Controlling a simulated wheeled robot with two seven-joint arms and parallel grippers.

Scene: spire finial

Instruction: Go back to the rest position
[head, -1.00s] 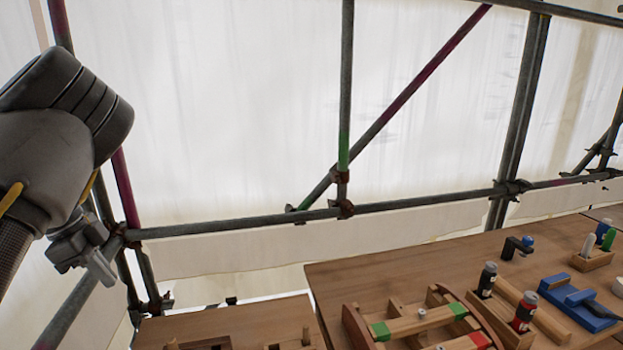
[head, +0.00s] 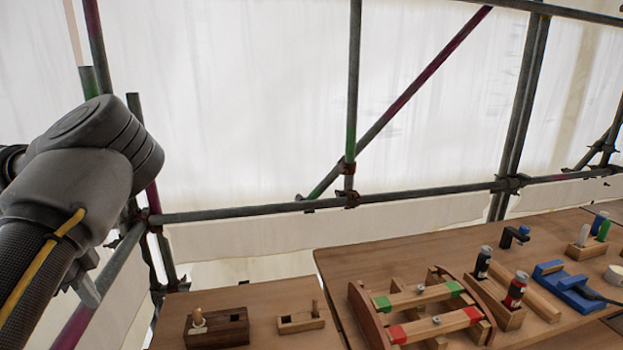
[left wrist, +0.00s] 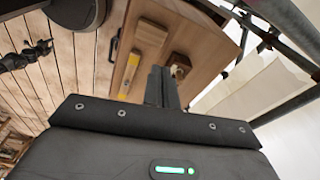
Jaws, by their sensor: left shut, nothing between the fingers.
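My left gripper (head: 88,285) is at the left of the head view, partly hidden behind my own forearm, in front of the scaffold poles and left of the tables. In the left wrist view its fingers (left wrist: 161,88) are closed together with nothing between them. Beyond the fingers in that view are a wooden table surface with a small wooden block (left wrist: 180,66) and a yellow level-like bar (left wrist: 128,74). My right gripper is not in view.
A small table holds a dark wooden block (head: 217,328) and a lighter block (head: 301,319). The larger table (head: 345,262) carries a curved wooden frame (head: 365,320), bottles (head: 515,291) and a blue tool (head: 570,287). Scaffold rails (head: 250,213) cross behind, before white sheeting.

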